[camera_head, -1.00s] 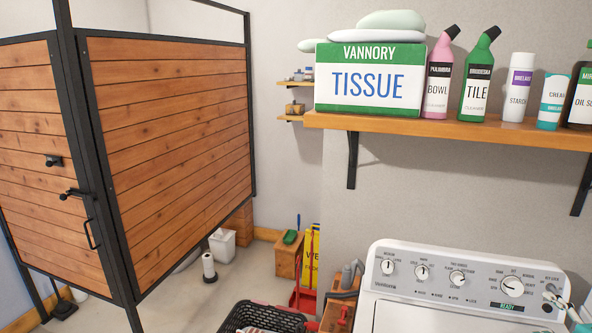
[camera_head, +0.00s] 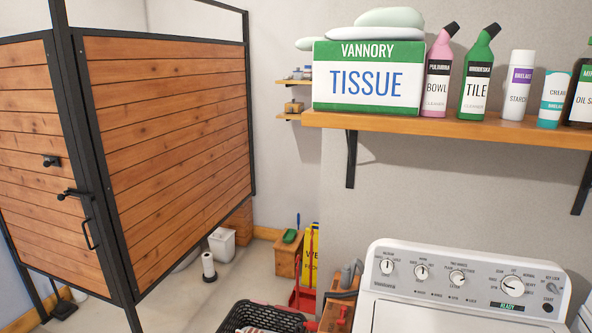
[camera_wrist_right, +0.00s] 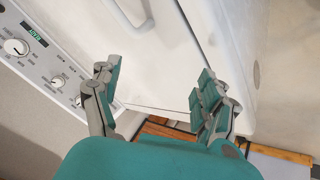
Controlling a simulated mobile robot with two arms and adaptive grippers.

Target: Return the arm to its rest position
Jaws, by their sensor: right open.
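My right gripper (camera_wrist_right: 158,100) shows in the right wrist view. Its grey and teal fingers are spread apart with nothing between them. It is over the white washing machine (camera_wrist_right: 160,60), whose control panel is at the left of that view. In the head view the washing machine's control panel (camera_head: 465,280) stands at the lower right. Neither gripper shows in the head view now. My left gripper is in no view.
A wooden shelf (camera_head: 450,128) above the washer holds a tissue box (camera_head: 367,85) and several bottles. A wood-panelled stall (camera_head: 170,140) stands at the left. A black basket (camera_head: 262,316) and a yellow sign (camera_head: 310,252) are left of the washer.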

